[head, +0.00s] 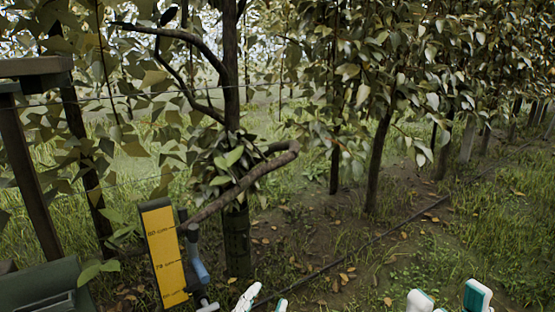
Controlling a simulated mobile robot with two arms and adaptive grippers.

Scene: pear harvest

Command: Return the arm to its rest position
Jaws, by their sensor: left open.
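My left gripper (264,302) shows at the bottom edge, left of centre, as white and teal fingertips. They stand apart with nothing seen between them; the rest of the gripper and its arm is cut off by the frame. More white and teal parts, apart from each other, rise from the bottom edge at the right, and I take them for my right gripper (448,300). Only their tops show, so its state is unclear. No pear can be made out in either gripper or on the trees.
A tree trunk (231,80) with a bent branch (262,172) stands ahead. A yellow measuring board (164,252) with a blue part (197,258) is at the lower left, near a dark green box (40,288). A wooden post (28,180) stands left. Leaf-strewn ground lies right of centre.

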